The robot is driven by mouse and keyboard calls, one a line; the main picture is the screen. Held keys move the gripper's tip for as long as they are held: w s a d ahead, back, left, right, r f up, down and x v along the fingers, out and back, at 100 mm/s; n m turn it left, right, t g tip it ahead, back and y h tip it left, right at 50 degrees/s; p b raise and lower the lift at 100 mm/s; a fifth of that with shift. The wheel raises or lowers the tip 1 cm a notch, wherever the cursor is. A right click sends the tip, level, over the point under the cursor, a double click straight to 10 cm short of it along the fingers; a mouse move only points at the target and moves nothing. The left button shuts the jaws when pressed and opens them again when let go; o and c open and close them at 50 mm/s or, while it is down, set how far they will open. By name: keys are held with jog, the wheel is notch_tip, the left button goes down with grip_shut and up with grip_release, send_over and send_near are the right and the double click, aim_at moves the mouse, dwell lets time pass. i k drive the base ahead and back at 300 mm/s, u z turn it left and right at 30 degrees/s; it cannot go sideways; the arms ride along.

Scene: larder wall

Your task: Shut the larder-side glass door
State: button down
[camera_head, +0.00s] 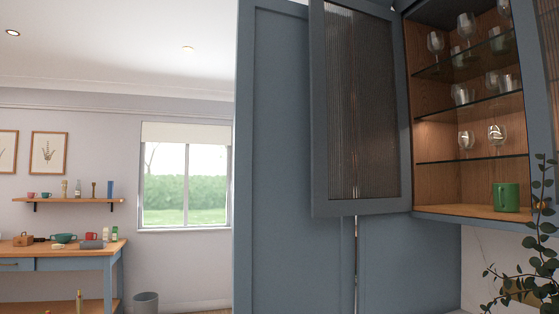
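A blue-framed door with ribbed glass (357,105) stands open in the head view, swung out to the left of the lit wall cabinet (437,184). Its hinge side is along the cabinet's left edge, and its free edge is toward the left. I see wood-lined shelves inside the cabinet, with several glasses (497,134) on them and a green mug (506,197) on the bottom board. The tall blue larder panel (290,160) stands behind and left of the door. My gripper is not in this view.
A leafy plant (535,250) rises at the lower right, in front of the cabinet's corner. At the left are a worktable (60,252) with several small items, a wall shelf (70,201), a bin (145,303) and a window (185,185).

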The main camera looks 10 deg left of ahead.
aim_at(361, 160)
jog(key=u, duration=0.5)
jog(key=i, duration=1.45)
jog(key=u, duration=0.3)
